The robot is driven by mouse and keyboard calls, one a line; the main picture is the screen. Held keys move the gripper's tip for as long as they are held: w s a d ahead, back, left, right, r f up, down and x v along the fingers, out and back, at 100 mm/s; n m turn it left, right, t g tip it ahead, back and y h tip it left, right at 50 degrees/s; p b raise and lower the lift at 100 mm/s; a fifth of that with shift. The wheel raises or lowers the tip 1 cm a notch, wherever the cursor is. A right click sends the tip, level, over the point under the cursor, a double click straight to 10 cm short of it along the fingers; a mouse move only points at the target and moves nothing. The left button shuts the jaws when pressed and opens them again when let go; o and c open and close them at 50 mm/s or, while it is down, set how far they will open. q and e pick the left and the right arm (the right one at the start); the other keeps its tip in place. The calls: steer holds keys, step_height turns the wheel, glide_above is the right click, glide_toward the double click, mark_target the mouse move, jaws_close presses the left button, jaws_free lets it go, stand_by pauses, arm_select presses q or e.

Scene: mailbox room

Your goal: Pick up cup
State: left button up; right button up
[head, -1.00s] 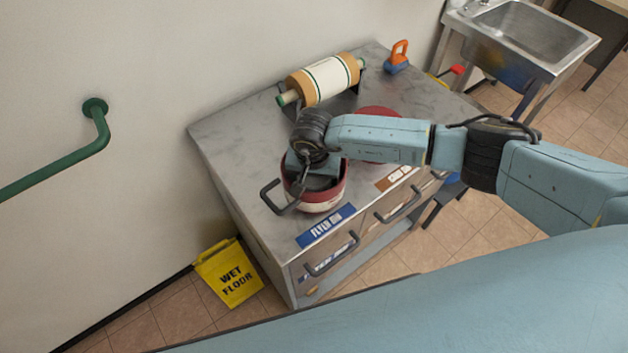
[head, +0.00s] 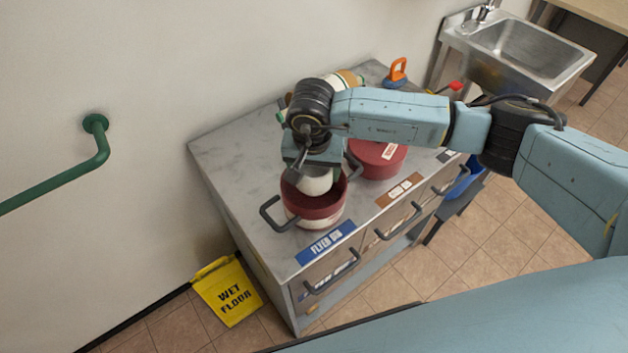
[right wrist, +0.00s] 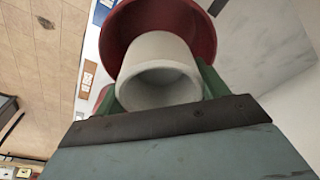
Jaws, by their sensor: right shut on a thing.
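The white cup (head: 315,181) is in my right gripper (head: 312,168), just above the open red pot (head: 316,207) on the metal cabinet top. In the head view the cup's lower part overlaps the pot's mouth. The right wrist view shows the cup (right wrist: 158,72) between the green fingers of my right gripper (right wrist: 160,92), its round opening facing the camera, with the red pot (right wrist: 198,22) beyond it. My left gripper is not in view.
A second red pot (head: 378,160) stands to the right on the cabinet (head: 232,160). A rolling pin behind my wrist is mostly hidden. An orange-handled item (head: 397,74) is at the back. A yellow wet floor sign (head: 229,292) stands on the floor.

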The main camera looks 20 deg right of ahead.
steer(key=shift+r, duration=0.6)
steer(key=shift+r+p, duration=2.05)
steer(key=shift+p, duration=0.3)
